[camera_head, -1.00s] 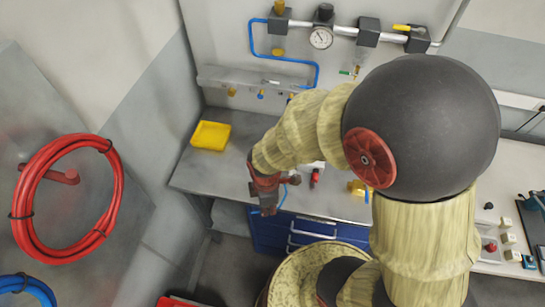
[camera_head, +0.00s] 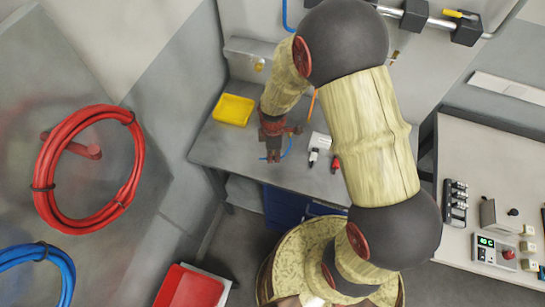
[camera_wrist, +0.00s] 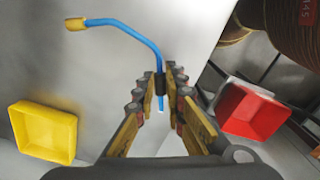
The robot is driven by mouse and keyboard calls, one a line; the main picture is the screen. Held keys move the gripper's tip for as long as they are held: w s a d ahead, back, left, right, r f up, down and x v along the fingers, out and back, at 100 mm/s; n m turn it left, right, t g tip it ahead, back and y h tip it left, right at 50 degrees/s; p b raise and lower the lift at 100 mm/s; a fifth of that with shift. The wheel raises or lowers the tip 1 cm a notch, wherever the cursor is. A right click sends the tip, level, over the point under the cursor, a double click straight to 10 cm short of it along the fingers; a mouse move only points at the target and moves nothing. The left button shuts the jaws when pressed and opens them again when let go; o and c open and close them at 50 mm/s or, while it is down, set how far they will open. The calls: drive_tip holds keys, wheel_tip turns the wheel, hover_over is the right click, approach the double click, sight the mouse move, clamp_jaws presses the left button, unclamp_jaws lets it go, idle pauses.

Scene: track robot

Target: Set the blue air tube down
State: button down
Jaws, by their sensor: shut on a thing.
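The blue air tube (camera_wrist: 140,35) is a thin bent tube with a brass-coloured end at the upper left and a black collar. My gripper (camera_wrist: 165,90) is shut on the tube at about the black collar in the wrist view. In the head view, my gripper (camera_head: 270,156) points down over the grey workbench (camera_head: 225,148), and part of the blue tube shows beside it. I cannot tell whether the tube touches the bench.
A yellow tray (camera_head: 233,110) stands on the bench left of my gripper. Small black and red fittings (camera_head: 335,164) lie to its right. A red tray (camera_head: 192,288) stands low at front left. Red hose (camera_head: 44,185) and blue hose (camera_head: 66,272) coils hang at left. Bare bench lies around the gripper.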

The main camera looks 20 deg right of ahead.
drive_tip(key=shift+w+d+f, duration=0.1)
drive_tip(key=shift+w+f, duration=0.65)
drive_tip(key=shift+f, duration=1.8)
drive_tip(key=shift+f, duration=0.15)
drive_tip(key=c, duration=1.8)
unclamp_jaws()
drive_tip(key=shift+c, duration=0.2)
